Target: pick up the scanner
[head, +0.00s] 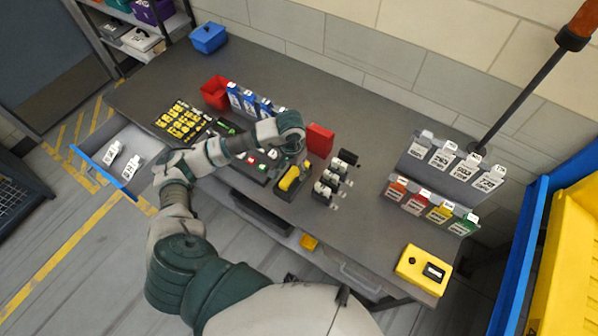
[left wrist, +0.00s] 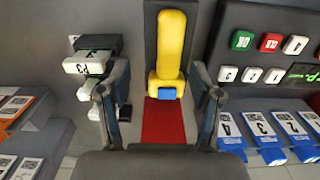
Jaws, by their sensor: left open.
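The scanner (head: 289,179) is a yellow, long-handled device lying in a dark cradle on the grey bench. In the left wrist view the scanner (left wrist: 170,50) has a blue patch on its near end. My left gripper (head: 291,158) is over the bench right by the scanner, partly covering that area in the head view. In the left wrist view my left gripper (left wrist: 158,94) is open, with one finger on each side of the scanner's line and nothing held. Whether the fingers touch the cradle cannot be told. My right gripper is not in view.
Black blocks with white labels (head: 329,184) stand close to the right of the scanner. A red box (head: 319,140) and blue labelled holders (head: 250,103) stand behind. A button panel (left wrist: 264,55) lies on the other side. A yellow box (head: 423,268) sits at the bench's right end.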

